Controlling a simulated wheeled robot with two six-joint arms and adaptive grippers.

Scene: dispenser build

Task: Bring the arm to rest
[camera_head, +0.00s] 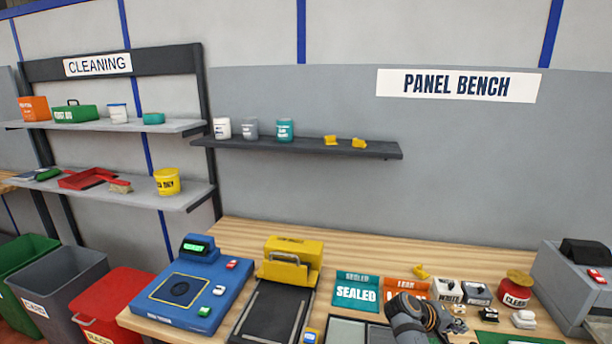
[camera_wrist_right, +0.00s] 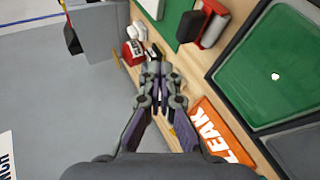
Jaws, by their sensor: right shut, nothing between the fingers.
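My right gripper (camera_head: 446,325) is low over the front right of the wooden bench (camera_head: 370,258) in the head view, in front of the orange LEAK mat (camera_head: 405,285). In the right wrist view, its fingers (camera_wrist_right: 161,84) are closed together with nothing between them. The LEAK mat also shows there, to the right of the fingers (camera_wrist_right: 222,130). My right arm hides part of the bench front. My left gripper is in neither view.
Small boxes (camera_head: 476,293), a red-labelled pot (camera_head: 516,290) and a grey machine (camera_head: 571,287) stand to the right. A teal SEALED mat (camera_head: 357,294), yellow device (camera_head: 290,260) and blue unit (camera_head: 192,290) lie leftward. The back strip of the bench is mostly clear.

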